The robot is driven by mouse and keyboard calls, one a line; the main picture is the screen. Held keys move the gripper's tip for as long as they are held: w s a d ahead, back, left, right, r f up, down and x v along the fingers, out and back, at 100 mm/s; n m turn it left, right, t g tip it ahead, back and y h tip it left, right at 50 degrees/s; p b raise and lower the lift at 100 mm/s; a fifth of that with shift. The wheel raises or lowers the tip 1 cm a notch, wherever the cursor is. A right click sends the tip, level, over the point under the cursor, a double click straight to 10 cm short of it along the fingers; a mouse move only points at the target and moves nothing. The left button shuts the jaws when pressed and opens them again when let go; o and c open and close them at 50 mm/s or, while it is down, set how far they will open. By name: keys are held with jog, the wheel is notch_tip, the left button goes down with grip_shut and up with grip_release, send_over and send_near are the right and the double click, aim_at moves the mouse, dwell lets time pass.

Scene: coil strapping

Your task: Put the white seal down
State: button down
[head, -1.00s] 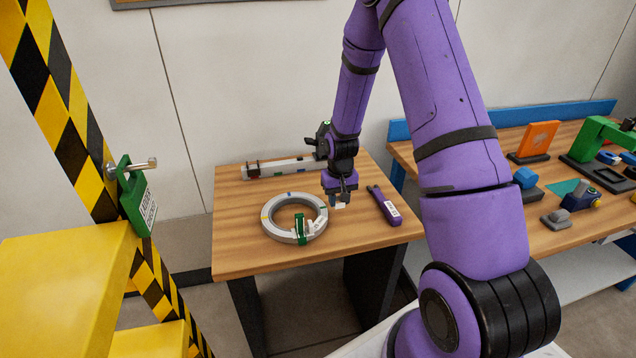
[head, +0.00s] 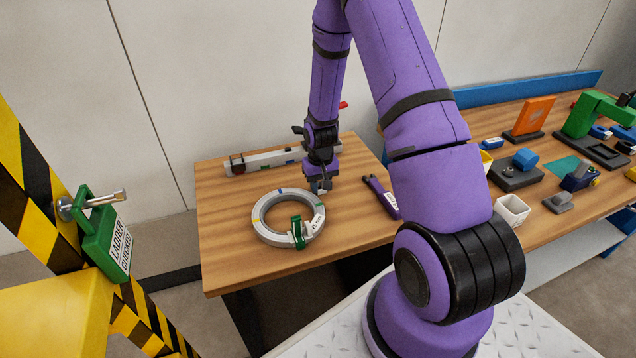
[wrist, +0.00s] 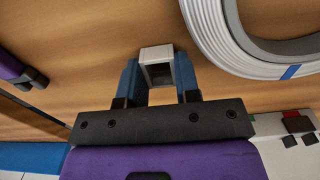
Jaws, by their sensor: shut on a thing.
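The white seal (wrist: 157,54), a small hollow square piece, sits between the two blue fingers of my gripper (wrist: 158,76) in the wrist view. My gripper is shut on it. In the head view my gripper (head: 319,184) is over the wooden table, just behind and right of the grey coil; the seal is barely visible there. The wrist view shows wood beyond the seal; I cannot tell whether it touches the table. The coil (head: 262,206), with a green clip (head: 297,233) on its front, lies flat; its edge also shows in the wrist view (wrist: 215,45).
A purple tool (head: 381,196) lies right of my gripper on the wooden table (head: 235,262). A grey bar (head: 265,160) lies behind. A second bench at right holds a white open box (head: 511,210) and several fixtures. A yellow-black post with a green tag (head: 105,240) stands left.

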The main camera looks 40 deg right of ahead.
jog(key=shift+f, duration=0.1)
jog(key=c, duration=0.8)
grip_release()
jog(key=s+a+r+t, duration=0.1)
jog(key=a+r, duration=0.1)
jog(key=r, duration=1)
jog(key=s+a+r, duration=0.2)
jog(key=r, duration=1.1)
jog(key=s+a+r+n+t, duration=0.1)
jog(key=s+a+r, duration=0.2)
jog(key=s+r, duration=0.3)
jog(key=s+a+r+n+t, duration=0.1)
jog(key=s+a+r, duration=0.2)
jog(key=s+r, duration=0.3)
jog(key=s+a+r+n+t, duration=0.1)
jog(key=s+a+r+t, duration=0.1)
jog(key=s+r, duration=0.5)
jog(key=shift+s+a, duration=0.25)
jog(key=shift+s, duration=0.45)
jog(key=shift+s+a, duration=0.2)
jog(key=shift+s, duration=0.45)
jog(key=shift+s+a, duration=0.25)
jog(key=shift+s, duration=0.45)
